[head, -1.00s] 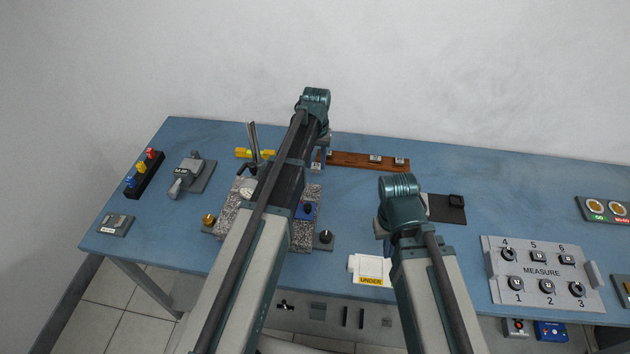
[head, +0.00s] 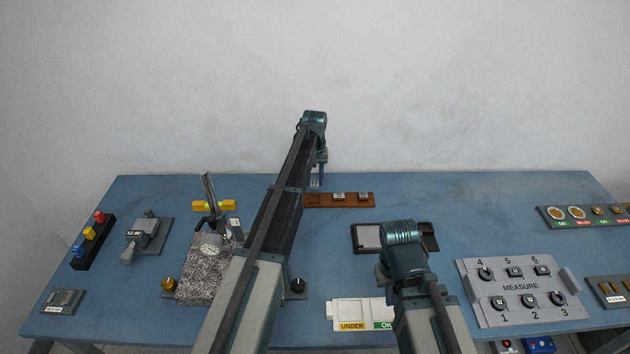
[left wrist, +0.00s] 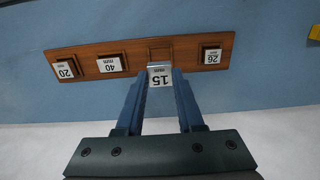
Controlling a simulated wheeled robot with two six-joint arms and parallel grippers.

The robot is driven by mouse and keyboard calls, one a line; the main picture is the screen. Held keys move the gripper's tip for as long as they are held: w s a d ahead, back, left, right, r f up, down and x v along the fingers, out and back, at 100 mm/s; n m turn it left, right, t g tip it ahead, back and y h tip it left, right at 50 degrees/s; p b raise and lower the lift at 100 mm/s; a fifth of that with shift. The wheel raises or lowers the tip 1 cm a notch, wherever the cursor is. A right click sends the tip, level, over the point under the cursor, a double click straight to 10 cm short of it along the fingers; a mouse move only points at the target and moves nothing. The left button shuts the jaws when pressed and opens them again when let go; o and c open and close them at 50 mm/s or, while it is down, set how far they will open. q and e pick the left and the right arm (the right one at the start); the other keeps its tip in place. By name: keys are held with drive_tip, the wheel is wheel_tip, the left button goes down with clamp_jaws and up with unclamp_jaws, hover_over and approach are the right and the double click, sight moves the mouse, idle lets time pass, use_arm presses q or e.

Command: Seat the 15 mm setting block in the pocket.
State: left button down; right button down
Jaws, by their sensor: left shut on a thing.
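My left gripper (head: 319,172) is shut on the 15 mm setting block (left wrist: 160,76), a small metal block with a white label. It also shows in the head view (head: 315,182). The block appears raised above the wooden rack (left wrist: 85,55), by its far edge. It lines up with an empty square pocket (left wrist: 160,51) between the 40 mm block (left wrist: 110,64) and the 26 mm block (left wrist: 211,55). The 20 mm block (left wrist: 65,68) sits at the rack's end. In the head view, my left arm hides part of the rack (head: 352,205). My right gripper's fingers are hidden beneath its wrist.
A granite plate (head: 205,280) with a dial gauge (head: 211,245) stands left of my left arm. A yellow bar (head: 230,206) lies behind it. A dark tray (head: 365,251) lies beside my right wrist. The MEASURE panel (head: 522,310) is at right. The table behind the rack is clear.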

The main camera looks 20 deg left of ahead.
sight(314, 199)
use_arm(q)
drive_tip(key=shift+f, duration=0.1)
use_arm(e)
drive_tip(key=shift+f, duration=0.15)
